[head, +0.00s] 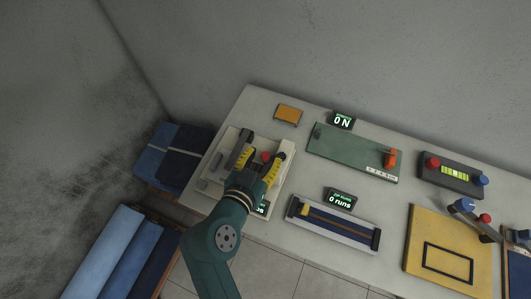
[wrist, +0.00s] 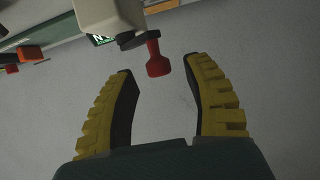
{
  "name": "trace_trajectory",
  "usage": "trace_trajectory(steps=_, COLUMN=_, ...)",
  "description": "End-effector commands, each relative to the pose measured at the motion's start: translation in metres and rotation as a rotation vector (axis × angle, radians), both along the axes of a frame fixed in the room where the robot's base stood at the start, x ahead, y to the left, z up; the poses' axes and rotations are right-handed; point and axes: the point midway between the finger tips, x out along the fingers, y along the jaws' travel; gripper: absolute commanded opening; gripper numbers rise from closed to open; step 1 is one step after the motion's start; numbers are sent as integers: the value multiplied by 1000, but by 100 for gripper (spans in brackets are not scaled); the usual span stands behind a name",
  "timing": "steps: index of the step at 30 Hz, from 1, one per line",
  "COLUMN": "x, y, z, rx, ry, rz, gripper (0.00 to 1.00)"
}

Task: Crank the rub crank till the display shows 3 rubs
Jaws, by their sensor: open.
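The red crank handle (wrist: 158,62) hangs from a dark crank arm (wrist: 138,40) on a beige machine body (wrist: 107,14) in the wrist view. In the head view the red handle (head: 266,156) shows between my fingers, above the pale machine base (head: 213,168). My gripper (head: 264,153) is open, its yellow fingers on either side of the handle as seen from above. In the wrist view my gripper (wrist: 160,68) has the handle just ahead of its fingertips, with no contact visible. A small display (head: 263,207) beside the machine is mostly hidden by my arm; its count cannot be read.
A green board (head: 350,151) with a "0 N" display (head: 341,120) stands to the right. A slider rail (head: 333,224) with a "0 runs" display (head: 340,199) is nearer. A yellow board (head: 440,246) lies at right.

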Motion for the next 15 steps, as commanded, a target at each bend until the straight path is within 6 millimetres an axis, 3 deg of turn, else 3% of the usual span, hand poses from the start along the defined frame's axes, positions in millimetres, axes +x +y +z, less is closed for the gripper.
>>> trace_trajectory(steps=4, x=13, y=-6, z=-6, rx=0, ry=0, rz=-1, gripper=50)
trace_trajectory(steps=13, x=15, y=-6, z=-7, rx=-1, ry=0, rz=0, gripper=52)
trace_trajectory(steps=15, x=15, y=-6, z=-7, rx=-1, ry=0, rz=0, gripper=38)
